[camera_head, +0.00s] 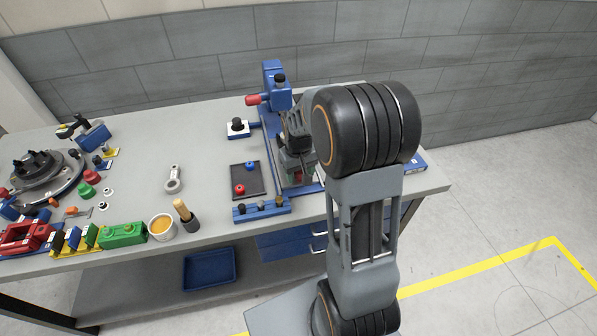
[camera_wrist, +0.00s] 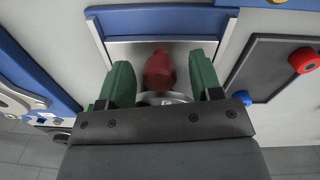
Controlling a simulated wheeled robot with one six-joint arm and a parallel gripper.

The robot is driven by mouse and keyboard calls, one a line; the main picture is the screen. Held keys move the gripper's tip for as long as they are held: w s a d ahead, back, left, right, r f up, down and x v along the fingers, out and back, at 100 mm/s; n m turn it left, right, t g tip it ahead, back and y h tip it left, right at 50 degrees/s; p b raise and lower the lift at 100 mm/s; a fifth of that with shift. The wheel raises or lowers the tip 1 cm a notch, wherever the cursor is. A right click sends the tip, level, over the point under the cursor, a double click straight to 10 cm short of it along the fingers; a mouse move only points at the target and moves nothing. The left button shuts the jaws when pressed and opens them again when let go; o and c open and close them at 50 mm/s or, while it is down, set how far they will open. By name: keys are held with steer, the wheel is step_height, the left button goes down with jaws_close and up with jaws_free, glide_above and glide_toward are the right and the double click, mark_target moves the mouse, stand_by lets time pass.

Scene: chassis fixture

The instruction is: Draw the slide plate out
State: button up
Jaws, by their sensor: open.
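The slide plate (camera_wrist: 190,47) is a bright metal plate set in a blue-edged fixture (camera_wrist: 165,18) in the wrist view. A red knob (camera_wrist: 159,72) stands on it, between the two green fingers of my gripper (camera_wrist: 161,62). The fingers are open, with a visible gap on each side of the knob. A round metal part shows just below the knob, partly hidden by the gripper body. In the head view my gripper (camera_head: 297,168) is low over the fixture, and my arm hides much of the plate.
A dark tray (camera_head: 240,192) with a red and a blue knob lies left of the fixture. A blue block (camera_head: 262,208) with several pegs is in front. A blue upright with a red handle (camera_head: 254,100) stands behind. A cup (camera_head: 161,228) and other parts fill the left side.

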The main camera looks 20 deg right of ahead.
step_height(320, 180, up, 14)
steer(key=shift+a, duration=0.2)
stand_by(0.5)
steer(key=shift+w+f, duration=0.1)
stand_by(0.3)
